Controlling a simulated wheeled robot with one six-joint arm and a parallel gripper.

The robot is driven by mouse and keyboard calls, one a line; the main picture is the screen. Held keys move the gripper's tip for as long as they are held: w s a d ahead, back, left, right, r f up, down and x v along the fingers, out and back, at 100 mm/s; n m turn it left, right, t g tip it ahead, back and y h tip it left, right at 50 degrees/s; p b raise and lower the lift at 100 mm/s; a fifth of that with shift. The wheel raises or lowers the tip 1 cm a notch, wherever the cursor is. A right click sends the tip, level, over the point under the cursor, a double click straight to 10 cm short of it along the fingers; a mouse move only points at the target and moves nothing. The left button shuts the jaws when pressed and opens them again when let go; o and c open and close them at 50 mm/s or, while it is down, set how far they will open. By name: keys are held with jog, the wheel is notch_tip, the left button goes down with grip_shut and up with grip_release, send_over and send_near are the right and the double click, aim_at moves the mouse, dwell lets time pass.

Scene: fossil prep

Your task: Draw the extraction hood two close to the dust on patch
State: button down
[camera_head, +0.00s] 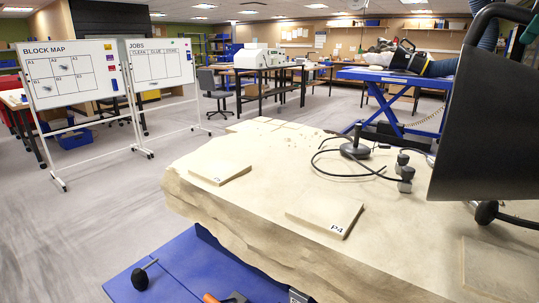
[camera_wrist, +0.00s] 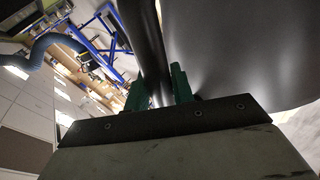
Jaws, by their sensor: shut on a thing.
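A large black extraction hood (camera_head: 480,110) fills the right side of the head view, its wide mouth over the right part of the pale stone block (camera_head: 270,225). In the wrist view the hood (camera_wrist: 235,50) looms at the right. My gripper (camera_wrist: 160,98), with green fingers, is shut around a dark round bar (camera_wrist: 142,40) beside it, which looks like the hood's handle. A raised square patch marked P4 (camera_head: 325,212) lies on the block, left of the hood. Another labelled patch (camera_head: 220,172) lies farther left. I cannot make out dust on either.
A black stand with thin curved arms (camera_head: 355,150) stands on the block behind P4. A blue lift table (camera_head: 390,76) stands behind, and whiteboards (camera_head: 75,72) at left.

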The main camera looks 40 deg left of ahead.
jog(key=shift+a, duration=0.1)
jog(key=s+a, duration=0.3)
jog(key=a, duration=1.2)
jog(key=shift+a, duration=0.3)
jog(key=shift+s, duration=0.15)
jog(key=s+a, duration=0.3)
jog(key=a, duration=1.2)
jog(key=shift+a, duration=0.35)
